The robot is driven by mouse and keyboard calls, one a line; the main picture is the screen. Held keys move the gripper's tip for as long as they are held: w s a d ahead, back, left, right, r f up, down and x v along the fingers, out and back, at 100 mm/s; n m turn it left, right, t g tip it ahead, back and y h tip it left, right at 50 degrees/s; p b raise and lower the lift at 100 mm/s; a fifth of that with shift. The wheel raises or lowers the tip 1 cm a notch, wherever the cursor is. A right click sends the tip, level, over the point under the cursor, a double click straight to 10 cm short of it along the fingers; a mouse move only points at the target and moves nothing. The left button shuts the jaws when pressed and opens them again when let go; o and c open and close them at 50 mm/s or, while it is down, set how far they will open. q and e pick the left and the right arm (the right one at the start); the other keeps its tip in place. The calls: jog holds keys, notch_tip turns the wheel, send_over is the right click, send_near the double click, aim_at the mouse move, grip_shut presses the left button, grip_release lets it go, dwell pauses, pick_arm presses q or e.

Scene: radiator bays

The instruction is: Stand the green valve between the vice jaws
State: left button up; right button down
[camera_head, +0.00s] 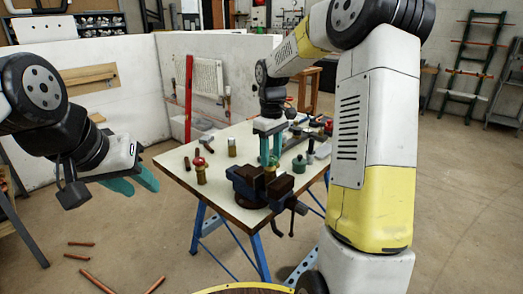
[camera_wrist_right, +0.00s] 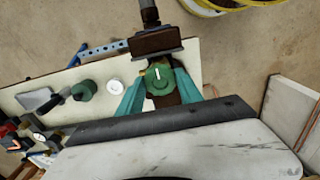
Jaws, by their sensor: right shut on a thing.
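The green valve (camera_wrist_right: 158,75), with a white mark on its round green top, sits between the teal fingers of my right gripper (camera_wrist_right: 154,92) in the right wrist view. In the head view my right gripper (camera_head: 270,160) points down over the vice (camera_head: 246,181), and a brassy part shows at its fingertips. The valve is over the vice, beside a brown jaw block (camera_wrist_right: 155,42); its lower end is hidden, so I cannot tell whether it touches the vice. My left gripper (camera_head: 134,181) is open and empty, left of the table and away from the vice.
The vice is on the pale worktable (camera_head: 215,205) near its front edge. A red-topped valve (camera_head: 200,171), a brass cylinder (camera_head: 232,147) and a dark green pot-like part (camera_head: 299,164) stand around it. Tools crowd the back right. Copper pipes (camera_head: 98,279) lie on the floor.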

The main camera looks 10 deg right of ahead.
jog(key=c, duration=0.7)
grip_release()
notch_tip(320, 180, up, 7)
jog(key=shift+r, duration=0.15)
jog(key=s+a+r+m+t, duration=0.1)
jog(key=s+r+m+t, duration=0.35)
jog(key=s, duration=0.85)
jog(key=s+a+f+m+t+y, duration=0.1)
jog(key=s+m+y, duration=0.1)
jog(key=s, duration=0.9)
jog(key=shift+s+f+t, duration=0.15)
jog(key=shift+f+t, duration=0.15)
jog(key=shift+t, duration=0.05)
